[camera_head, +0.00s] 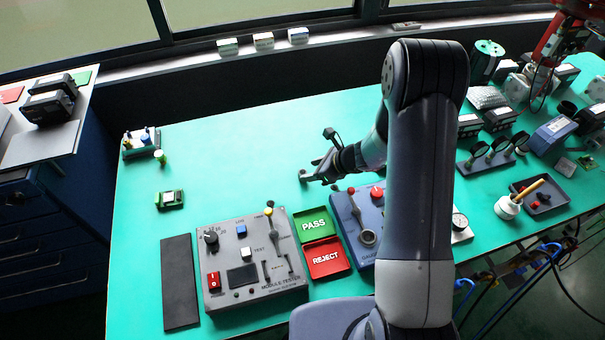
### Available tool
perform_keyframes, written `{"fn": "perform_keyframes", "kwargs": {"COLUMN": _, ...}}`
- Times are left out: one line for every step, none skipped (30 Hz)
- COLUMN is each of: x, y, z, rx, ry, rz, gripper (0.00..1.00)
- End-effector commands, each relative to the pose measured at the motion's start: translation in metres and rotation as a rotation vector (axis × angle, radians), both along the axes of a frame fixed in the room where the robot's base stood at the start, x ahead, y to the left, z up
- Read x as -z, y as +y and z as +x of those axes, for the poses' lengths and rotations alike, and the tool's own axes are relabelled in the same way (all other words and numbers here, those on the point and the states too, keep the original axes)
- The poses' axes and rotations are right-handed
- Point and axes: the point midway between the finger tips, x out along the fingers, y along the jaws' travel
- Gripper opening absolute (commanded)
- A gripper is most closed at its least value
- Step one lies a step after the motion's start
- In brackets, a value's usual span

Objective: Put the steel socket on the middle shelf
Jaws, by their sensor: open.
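My gripper (317,172) is small in the view, low over the green bench top, left of my large grey arm link. Its fingers are apart, with bare green surface showing beside them. I cannot make out a steel socket; at this size I cannot tell whether one is near the fingertips. I cannot identify a middle shelf. My arm hides part of the bench behind it.
A grey module tester (244,268), green PASS tray (314,212), red REJECT tray (327,272) and blue gauge unit (355,222) stand in front. Gauges (482,151) and boxes crowd the right. The bench's back left (235,130) is clear.

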Motion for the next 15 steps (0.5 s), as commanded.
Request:
{"fn": "perform_keyframes", "kwargs": {"x": 0.001, "y": 0.002, "z": 0.001, "rx": -0.001, "ry": 0.001, "rz": 0.0, "gripper": 0.51}}
{"fn": "perform_keyframes", "kwargs": {"x": 0.002, "y": 0.003, "z": 0.001, "rx": -0.001, "ry": 0.001, "rz": 0.0, "gripper": 0.51}}
{"fn": "perform_keyframes", "kwargs": {"x": 0.003, "y": 0.004, "z": 0.002, "rx": -0.001, "ry": 0.001, "rz": 0.001, "gripper": 0.51}}
{"fn": "perform_keyframes", "kwargs": {"x": 0.005, "y": 0.005, "z": 0.002, "rx": -0.001, "ry": 0.002, "rz": 0.0, "gripper": 0.51}}
{"fn": "perform_keyframes", "kwargs": {"x": 0.007, "y": 0.006, "z": 0.003, "rx": -0.002, "ry": 0.002, "rz": 0.0, "gripper": 0.51}}
{"fn": "perform_keyframes", "kwargs": {"x": 0.01, "y": 0.009, "z": 0.004, "rx": -0.002, "ry": 0.002, "rz": 0.0, "gripper": 0.51}}
{"fn": "perform_keyframes", "kwargs": {"x": 0.012, "y": 0.011, "z": 0.005, "rx": -0.002, "ry": 0.002, "rz": 0.0, "gripper": 0.51}}
{"fn": "perform_keyframes", "kwargs": {"x": 0.015, "y": 0.013, "z": 0.006, "rx": -0.002, "ry": 0.004, "rz": 0.001, "gripper": 0.51}}
{"fn": "perform_keyframes", "kwargs": {"x": 0.019, "y": 0.016, "z": 0.008, "rx": -0.001, "ry": 0.003, "rz": 0.001, "gripper": 0.51}}
{"fn": "perform_keyframes", "kwargs": {"x": 0.022, "y": 0.018, "z": 0.009, "rx": -0.003, "ry": 0.003, "rz": 0.0, "gripper": 0.51}}
{"fn": "perform_keyframes", "kwargs": {"x": 0.024, "y": 0.019, "z": 0.01, "rx": -0.003, "ry": 0.002, "rz": -0.001, "gripper": 0.51}}
{"fn": "perform_keyframes", "kwargs": {"x": 0.028, "y": 0.023, "z": 0.012, "rx": -0.002, "ry": 0.002, "rz": 0.0, "gripper": 0.51}}
{"fn": "perform_keyframes", "kwargs": {"x": 0.031, "y": 0.024, "z": 0.014, "rx": -0.002, "ry": 0.002, "rz": 0.0, "gripper": 0.51}}
{"fn": "perform_keyframes", "kwargs": {"x": 0.033, "y": 0.026, "z": 0.015, "rx": -0.002, "ry": 0.001, "rz": -0.001, "gripper": 0.51}}
{"fn": "perform_keyframes", "kwargs": {"x": 0.035, "y": 0.028, "z": 0.016, "rx": -0.002, "ry": 0.001, "rz": -0.001, "gripper": 0.51}}
